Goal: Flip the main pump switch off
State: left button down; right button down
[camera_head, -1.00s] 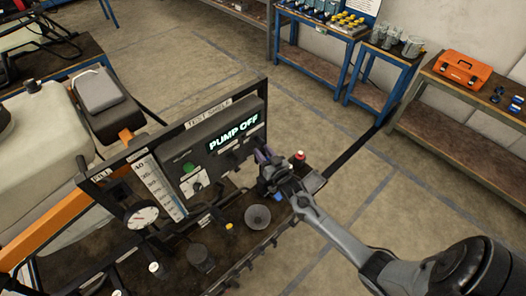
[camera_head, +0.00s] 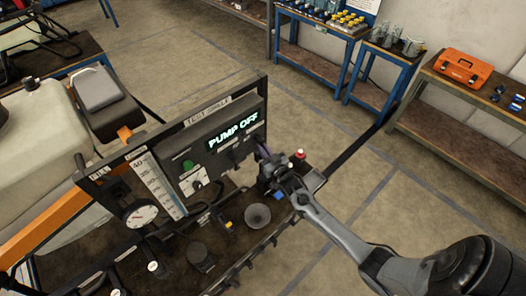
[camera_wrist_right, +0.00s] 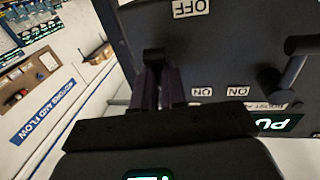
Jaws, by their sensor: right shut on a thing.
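The dark control box (camera_head: 190,155) stands upright on the test rig, and its lit display (camera_head: 233,132) reads "PUMP OFF". My right gripper (camera_head: 262,152) is at the right end of the box, below the display. In the right wrist view its dark fingers (camera_wrist_right: 158,88) are shut around a black switch lever (camera_wrist_right: 153,56), with only the lever's end showing. An "OFF" label (camera_wrist_right: 191,8) and "ON" labels (camera_wrist_right: 202,92) are on the panel beside it. A second lever (camera_wrist_right: 298,60) stands apart, untouched. My left gripper is out of view.
A green button and a white-plated knob (camera_head: 195,182) are on the box's left part. A round gauge (camera_head: 140,214) and a grey funnel-like cup (camera_head: 257,216) are near. A red-topped button (camera_head: 300,154) is just right of my gripper. Open floor lies beyond.

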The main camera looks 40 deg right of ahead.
jog(key=shift+d, duration=0.1)
jog(key=c, duration=1.2)
grip_release()
jog(key=shift+s, duration=0.1)
jog(key=b+v, duration=0.1)
jog(key=v, duration=0.9)
jog(key=shift+s+f, duration=0.15)
jog(key=shift+s, duration=0.2)
